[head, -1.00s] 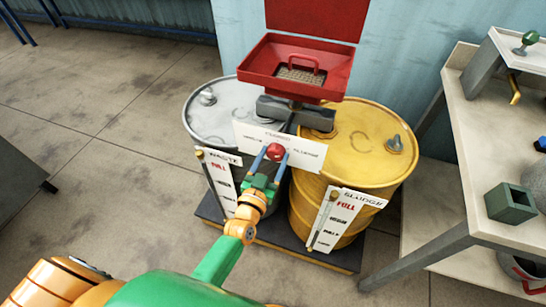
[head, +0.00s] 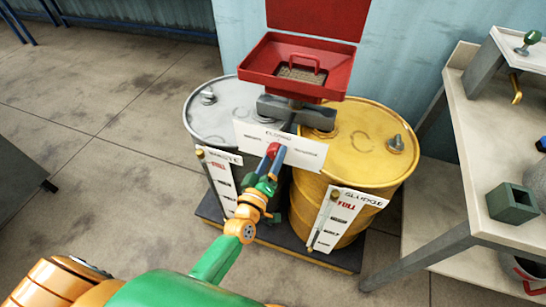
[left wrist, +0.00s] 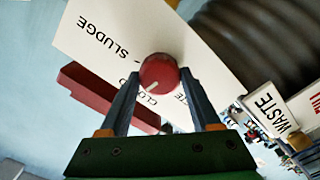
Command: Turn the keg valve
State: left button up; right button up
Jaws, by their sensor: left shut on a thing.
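The valve's red round knob (head: 273,149) sits in front of a white label plate (head: 310,152) between the two drums. My left gripper (head: 275,152) is shut on the knob, one finger on each side of it. In the left wrist view the knob (left wrist: 158,72) is between the fingertips, with a small white mark at its lower edge near the partly hidden letters "CLO". "SLUDGE" reads upside down on the plate (left wrist: 100,40) there, and the fingers cover other lettering. My right gripper is not in view.
A grey waste drum (head: 222,119) and a yellow sludge drum (head: 368,150) stand on a dark pallet, with level signs (head: 345,214) in front. A red funnel tray (head: 255,65) is above. A workbench (head: 460,170) is at the right.

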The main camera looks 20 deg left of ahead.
pick_arm(q)
jog(key=shift+n, duration=0.8)
jog(key=o, duration=1.4)
jog(key=s, duration=0.7)
jog(key=shift+a, duration=0.1)
